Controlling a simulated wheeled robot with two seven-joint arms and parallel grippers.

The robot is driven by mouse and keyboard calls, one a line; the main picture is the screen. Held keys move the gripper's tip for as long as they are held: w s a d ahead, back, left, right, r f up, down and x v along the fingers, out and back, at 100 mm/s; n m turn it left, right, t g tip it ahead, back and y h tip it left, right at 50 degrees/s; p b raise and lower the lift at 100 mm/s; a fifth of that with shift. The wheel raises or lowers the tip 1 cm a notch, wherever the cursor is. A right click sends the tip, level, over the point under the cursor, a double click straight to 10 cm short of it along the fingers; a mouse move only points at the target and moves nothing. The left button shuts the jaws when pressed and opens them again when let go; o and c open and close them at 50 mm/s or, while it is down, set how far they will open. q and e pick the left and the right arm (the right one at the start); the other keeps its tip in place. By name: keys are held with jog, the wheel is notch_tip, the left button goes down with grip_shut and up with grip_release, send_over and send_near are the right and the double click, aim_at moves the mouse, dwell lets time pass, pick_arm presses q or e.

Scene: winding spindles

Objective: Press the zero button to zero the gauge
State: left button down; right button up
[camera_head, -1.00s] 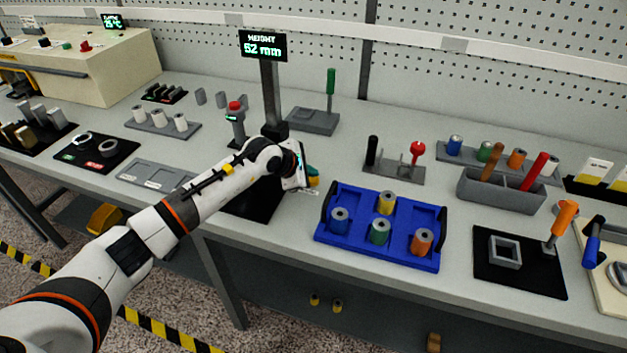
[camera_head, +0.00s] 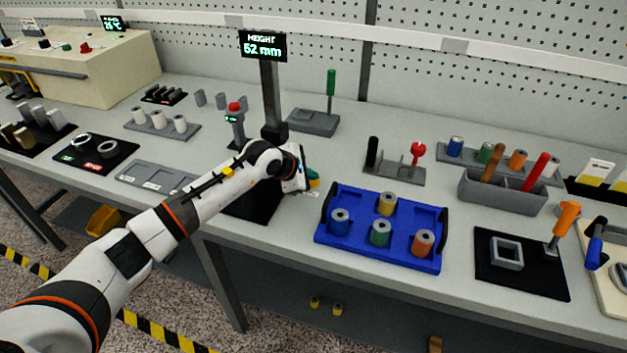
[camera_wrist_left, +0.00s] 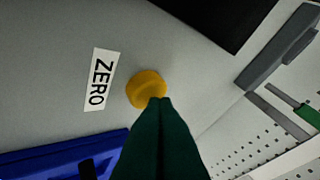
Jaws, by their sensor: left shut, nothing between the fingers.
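The yellow zero button (camera_wrist_left: 146,86) sits on the grey bench beside a white label (camera_wrist_left: 99,80) reading ZERO in the left wrist view. My left gripper (camera_wrist_left: 163,104) is shut and empty. Its dark green fingertips overlap the button's near edge in that view; I cannot tell whether they touch it. In the head view my left gripper (camera_head: 312,180) is at the bench, left of the blue tray, and mostly covers the button. My right gripper is not in view.
The blue tray (camera_head: 328,237) with several spools stands close to the right of my left gripper. The gauge's black base plate (camera_head: 255,207) lies to its left. A grey stand with a green-handled tool (camera_head: 331,85) stands behind.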

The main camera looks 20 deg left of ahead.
aim_at(311, 183)
pick_arm(q)
jog(key=shift+f, duration=0.2)
dwell(0.4)
jog(key=shift+r+p, duration=0.3)
jog(key=shift+r, duration=0.6)
jog(key=shift+r+p, duration=1.3)
jog(key=shift+r, duration=1.25)
jog(key=shift+d+f, duration=0.1)
